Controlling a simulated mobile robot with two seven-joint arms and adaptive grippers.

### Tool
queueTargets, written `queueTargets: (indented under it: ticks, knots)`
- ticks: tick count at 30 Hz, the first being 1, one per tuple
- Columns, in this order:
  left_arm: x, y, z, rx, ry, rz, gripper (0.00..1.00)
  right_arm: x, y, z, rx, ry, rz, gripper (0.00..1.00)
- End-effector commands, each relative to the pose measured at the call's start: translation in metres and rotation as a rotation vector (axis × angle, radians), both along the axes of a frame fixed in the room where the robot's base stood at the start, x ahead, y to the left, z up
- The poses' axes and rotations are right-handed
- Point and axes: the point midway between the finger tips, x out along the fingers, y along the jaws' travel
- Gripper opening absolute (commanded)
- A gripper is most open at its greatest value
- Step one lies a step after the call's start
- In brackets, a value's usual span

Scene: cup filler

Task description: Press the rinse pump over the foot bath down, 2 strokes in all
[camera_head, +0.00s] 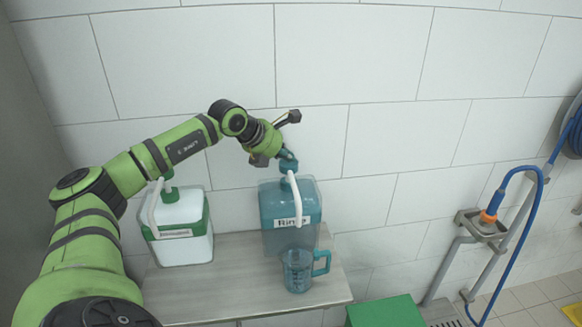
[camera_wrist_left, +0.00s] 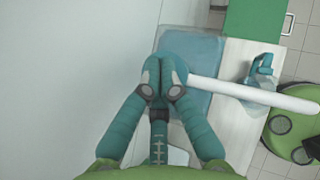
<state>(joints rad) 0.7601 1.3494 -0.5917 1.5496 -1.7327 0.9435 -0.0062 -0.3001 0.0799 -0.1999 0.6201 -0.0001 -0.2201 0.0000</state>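The teal rinse container (camera_head: 288,217), with a label reading "Rin…", stands on the bench against the wall. Its pump head (camera_head: 288,166) is teal with a long white spout (camera_head: 297,203); the spout also shows in the left wrist view (camera_wrist_left: 255,95). My left gripper (camera_head: 286,155) is over the pump head, fingertips together at its top. In the left wrist view the fingers (camera_wrist_left: 161,86) close to a point over the head; whether they touch it I cannot tell. A teal measuring jug (camera_head: 298,270) stands in front, below the spout. I cannot make out a foot bath. My right gripper is out of view.
A white container with a green pump (camera_head: 180,228) stands to the left on the bench (camera_head: 235,290), under my left arm. A green box (camera_head: 385,312) is at the lower right. A hose stand (camera_head: 482,224) with a blue hose is further right.

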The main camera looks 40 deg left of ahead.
Motion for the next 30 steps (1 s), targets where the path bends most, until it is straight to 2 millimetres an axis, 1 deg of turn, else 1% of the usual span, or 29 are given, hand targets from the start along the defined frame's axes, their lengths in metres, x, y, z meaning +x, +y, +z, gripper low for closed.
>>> queueTargets:
  ticks: [1,11,24,30]
  knots:
    - [-0.0009,-0.0008,-0.0039,0.000,0.009,-0.001,0.00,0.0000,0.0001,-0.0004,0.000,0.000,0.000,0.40]
    - [-0.0011,-0.0010,-0.0049,-0.001,0.010,-0.002,0.00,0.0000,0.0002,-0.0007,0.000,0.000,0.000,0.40]
    - [-0.0013,-0.0012,-0.0110,-0.001,0.012,-0.001,0.00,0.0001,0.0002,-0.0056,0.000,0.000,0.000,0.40]
    - [-0.0013,-0.0012,-0.0079,-0.001,0.012,-0.001,0.00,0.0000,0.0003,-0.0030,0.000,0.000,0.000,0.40]
